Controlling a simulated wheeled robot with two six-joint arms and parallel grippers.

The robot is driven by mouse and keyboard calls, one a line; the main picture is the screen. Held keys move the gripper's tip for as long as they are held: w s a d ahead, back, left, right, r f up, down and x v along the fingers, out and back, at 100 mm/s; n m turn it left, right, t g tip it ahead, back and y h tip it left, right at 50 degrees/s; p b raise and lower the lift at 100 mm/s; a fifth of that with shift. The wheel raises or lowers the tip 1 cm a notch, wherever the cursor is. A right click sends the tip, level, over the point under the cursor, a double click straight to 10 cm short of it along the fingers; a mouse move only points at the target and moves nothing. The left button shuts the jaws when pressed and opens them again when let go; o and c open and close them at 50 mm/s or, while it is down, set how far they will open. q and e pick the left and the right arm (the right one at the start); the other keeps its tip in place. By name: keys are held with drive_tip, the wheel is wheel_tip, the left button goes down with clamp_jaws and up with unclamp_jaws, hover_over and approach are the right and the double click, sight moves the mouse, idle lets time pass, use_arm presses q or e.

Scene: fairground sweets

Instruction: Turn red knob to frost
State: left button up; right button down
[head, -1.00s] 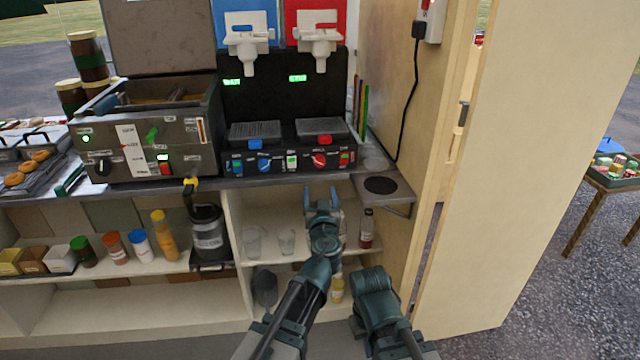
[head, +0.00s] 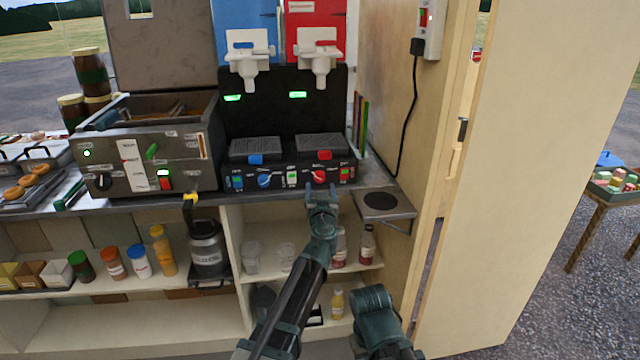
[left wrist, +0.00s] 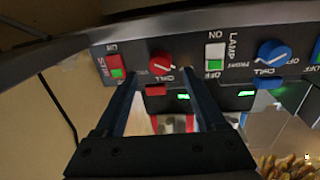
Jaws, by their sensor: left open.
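The red knob (head: 319,176) is on the front panel of the black two-tap drinks machine (head: 283,120), under the red tank. It also shows in the left wrist view (left wrist: 161,64), where a white mark on it and a "CHILL" label beside it are seen; I cannot read its other labels surely. My left gripper (head: 321,190) is open and empty, just in front of and slightly below the knob. In the left wrist view its two fingers (left wrist: 160,76) point at the panel with the knob between their tips; contact cannot be told.
A blue knob (head: 265,181) and several rocker switches share the panel. A fryer (head: 150,150) stands left of the machine. A small side shelf (head: 385,204) sticks out at right beside the wooden wall. Bottles and cups stand on the shelf below.

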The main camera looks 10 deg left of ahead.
sight(320, 179)
use_arm(q)
drive_tip(key=w, duration=0.4)
drive_tip(key=shift+a, duration=0.3)
drive_tip(key=shift+s, duration=0.1)
clamp_jaws()
